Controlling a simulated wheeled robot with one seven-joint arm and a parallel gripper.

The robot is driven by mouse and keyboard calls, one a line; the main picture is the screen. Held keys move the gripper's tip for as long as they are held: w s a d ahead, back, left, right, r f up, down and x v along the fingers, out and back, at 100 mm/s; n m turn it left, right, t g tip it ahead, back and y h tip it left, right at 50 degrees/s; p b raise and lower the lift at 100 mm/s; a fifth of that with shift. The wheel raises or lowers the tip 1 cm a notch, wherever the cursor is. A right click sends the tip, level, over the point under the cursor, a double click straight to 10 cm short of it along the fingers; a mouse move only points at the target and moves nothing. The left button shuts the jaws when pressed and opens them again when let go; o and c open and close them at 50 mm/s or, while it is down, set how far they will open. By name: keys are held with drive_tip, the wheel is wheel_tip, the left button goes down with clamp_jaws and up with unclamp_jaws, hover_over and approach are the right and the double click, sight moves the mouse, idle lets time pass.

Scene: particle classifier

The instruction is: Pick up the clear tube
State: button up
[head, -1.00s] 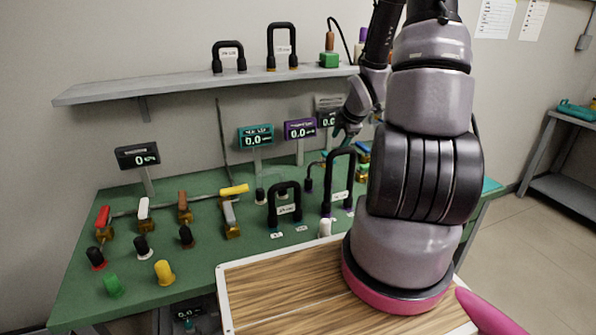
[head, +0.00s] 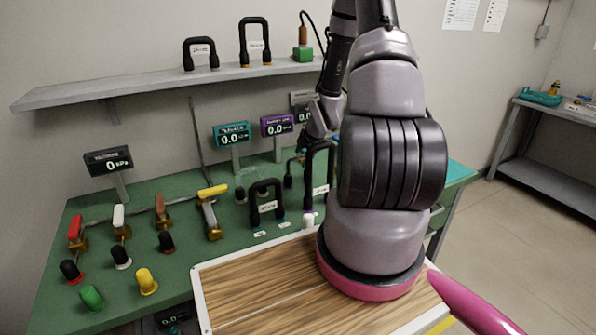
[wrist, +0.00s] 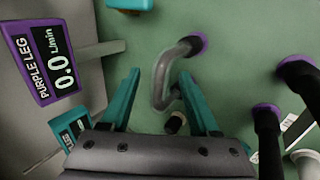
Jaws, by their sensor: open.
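In the wrist view a grey, see-through curved tube (wrist: 161,78) rises from a purple-collared end over the green bench. I take it to be the clear tube. My gripper (wrist: 157,82) is open, with one teal finger on each side of the tube's bend. The fingers look apart from the tube; whether either touches it I cannot tell. A small dark cap shows near the tube's lower end, by the right finger.
Purple (head: 278,125) and teal (head: 232,134) flow displays stand beside my gripper. Black U-shaped tubes (head: 266,200) stand close by on the green bench (head: 150,205). Several coloured valves and caps fill its left side. A grey shelf (head: 150,85) runs above.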

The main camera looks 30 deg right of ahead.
drive_tip(key=shift+w+f, duration=0.35)
drive_tip(key=shift+f, duration=0.15)
clamp_jaws()
drive_tip(key=shift+r, duration=0.15)
wheel_tip(320, 180, up, 10)
drive_tip(key=shift+f, duration=0.15)
